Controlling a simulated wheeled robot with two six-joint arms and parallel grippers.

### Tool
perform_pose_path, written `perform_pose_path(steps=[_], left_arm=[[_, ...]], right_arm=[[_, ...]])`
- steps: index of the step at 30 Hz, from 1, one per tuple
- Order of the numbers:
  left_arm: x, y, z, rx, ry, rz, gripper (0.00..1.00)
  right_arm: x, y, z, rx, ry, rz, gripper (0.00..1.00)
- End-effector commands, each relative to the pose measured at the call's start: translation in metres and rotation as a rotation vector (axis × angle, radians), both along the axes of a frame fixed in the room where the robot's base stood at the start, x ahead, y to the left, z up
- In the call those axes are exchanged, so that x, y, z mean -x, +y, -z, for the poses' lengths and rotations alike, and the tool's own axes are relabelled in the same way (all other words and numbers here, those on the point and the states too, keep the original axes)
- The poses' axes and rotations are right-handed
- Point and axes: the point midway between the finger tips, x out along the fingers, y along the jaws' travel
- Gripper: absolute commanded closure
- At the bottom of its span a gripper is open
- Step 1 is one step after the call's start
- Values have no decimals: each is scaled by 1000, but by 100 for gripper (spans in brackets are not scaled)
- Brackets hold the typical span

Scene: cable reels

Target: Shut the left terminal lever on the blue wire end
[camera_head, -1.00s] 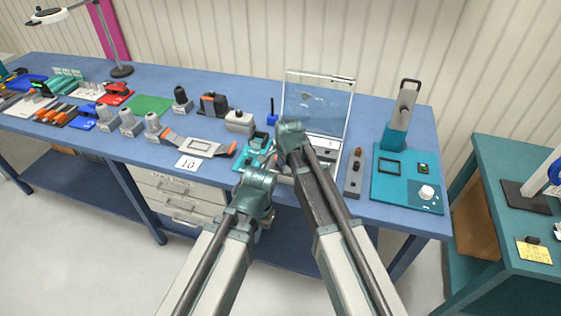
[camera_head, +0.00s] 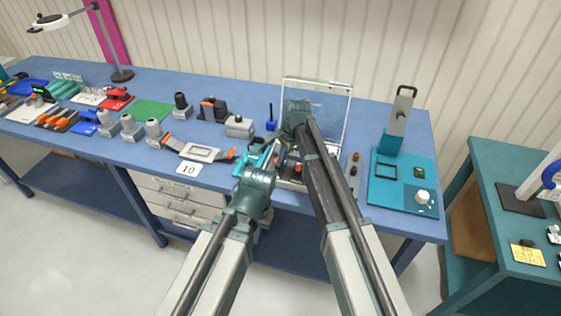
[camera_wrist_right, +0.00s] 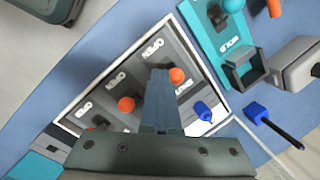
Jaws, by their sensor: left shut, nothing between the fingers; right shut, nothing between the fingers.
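In the right wrist view a grey terminal unit with a white border (camera_wrist_right: 190,62) carries black blocks marked "OPEN" and orange lever knobs, one (camera_wrist_right: 177,75) beside my fingertips and another (camera_wrist_right: 126,104) left of them. A small blue piece (camera_wrist_right: 203,112), perhaps the blue wire end, lies right of the fingers. My right gripper (camera_wrist_right: 161,72) is shut and empty above the unit; contact with a lever cannot be told. In the head view the unit is mostly hidden behind my arms.
A teal holder (camera_wrist_right: 235,62) and a blue block with a black rod (camera_wrist_right: 258,112) sit beside the unit. A clear upright panel (camera_head: 333,105) stands behind it. A teal board (camera_head: 403,190) lies right. Several grey fixtures stand left on the blue bench (camera_head: 220,90).

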Motion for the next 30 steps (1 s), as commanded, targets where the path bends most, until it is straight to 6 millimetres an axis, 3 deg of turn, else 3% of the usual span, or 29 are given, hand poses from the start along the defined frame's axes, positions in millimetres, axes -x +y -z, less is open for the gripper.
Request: perform_pose_path(steps=[3, 30], left_arm=[[0, 0, -3, 0, 0, 0, 100], [0, 0, -18, 0, 0, 0, 100]], right_arm=[[-10, -2, -3, -5, 11, 1, 100], [-6, -2, -18, -4, 10, 0, 100]])
